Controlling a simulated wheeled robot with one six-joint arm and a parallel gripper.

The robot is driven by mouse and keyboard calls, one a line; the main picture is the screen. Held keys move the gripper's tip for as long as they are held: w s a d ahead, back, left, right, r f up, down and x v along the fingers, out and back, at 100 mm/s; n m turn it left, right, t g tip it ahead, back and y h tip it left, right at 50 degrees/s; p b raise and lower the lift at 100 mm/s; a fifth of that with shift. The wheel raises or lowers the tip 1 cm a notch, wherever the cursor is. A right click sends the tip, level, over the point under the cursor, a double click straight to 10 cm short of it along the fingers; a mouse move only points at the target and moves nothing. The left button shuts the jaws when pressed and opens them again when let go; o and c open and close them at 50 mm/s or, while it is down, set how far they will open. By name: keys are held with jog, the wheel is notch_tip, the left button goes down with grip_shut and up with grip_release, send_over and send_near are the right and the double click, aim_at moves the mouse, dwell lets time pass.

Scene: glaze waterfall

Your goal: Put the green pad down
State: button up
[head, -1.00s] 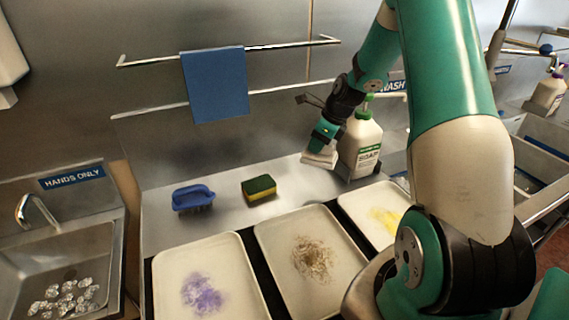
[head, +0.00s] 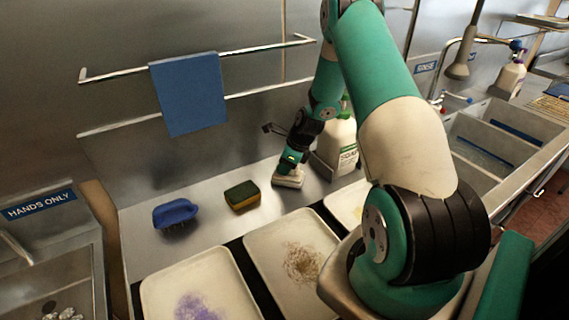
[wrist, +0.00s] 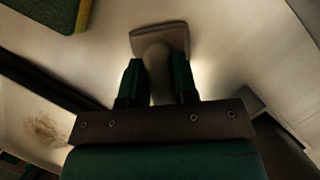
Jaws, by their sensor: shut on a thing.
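My gripper (head: 289,168) is shut on a pad (head: 287,179) at the back of the steel counter, left of the soap bottle. The pad looks pale, with a flat rectangular base; no green face shows on it. In the wrist view, the pad (wrist: 172,36) has a pale stem between the two dark green fingers of my gripper (wrist: 157,80). The pad is at or just above the counter; I cannot tell whether it touches. Its underside is hidden.
A yellow sponge with a green top (head: 242,196) and a blue brush (head: 175,213) lie to the left. A soap bottle (head: 338,142) stands close on the right. Stained trays (head: 262,238) line the front. Bare counter (head: 222,225) lies around the sponge.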

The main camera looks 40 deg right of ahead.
jog(key=shift+f, duration=0.2)
jog(key=o, duration=0.9)
jog(key=shift+r, duration=0.1)
